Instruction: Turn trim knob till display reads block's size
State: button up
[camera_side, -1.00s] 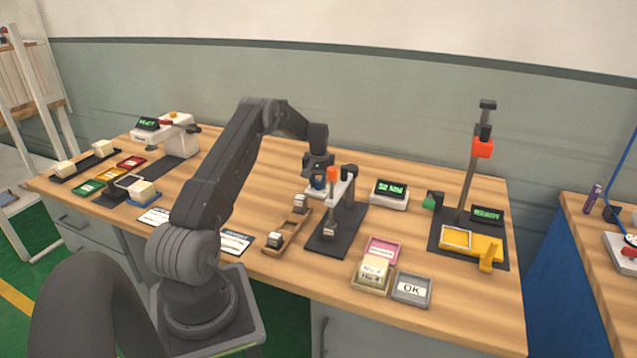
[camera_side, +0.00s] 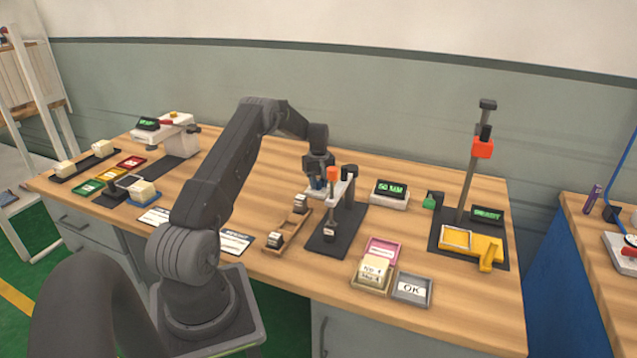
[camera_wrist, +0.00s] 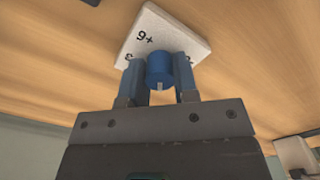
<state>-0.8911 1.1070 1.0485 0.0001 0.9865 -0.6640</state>
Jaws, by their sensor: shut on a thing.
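The blue trim knob (camera_wrist: 160,70) sits on a white plate (camera_wrist: 172,32) with dark markings, of which "9+" is readable. My gripper (camera_wrist: 159,80) is shut on the knob, one finger on each side. In the side view my gripper (camera_side: 317,182) points down at the left end of the gauge's white arm (camera_side: 338,188). The display (camera_side: 390,190) right of the gauge shows green digits that look like "50 MM". A small block (camera_side: 329,231) with a pale label stands on the gauge's dark base (camera_side: 333,246); its label is too small to read.
A wooden rack (camera_side: 289,232) with small labelled blocks lies left of the gauge.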

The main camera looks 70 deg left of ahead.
aim_at(318, 181)
jog(key=shift+n, duration=0.6)
jog(key=o, duration=0.9)
jog(key=shift+r, duration=0.1)
notch_tip(318, 181, up, 14)
jog(key=shift+f, duration=0.2)
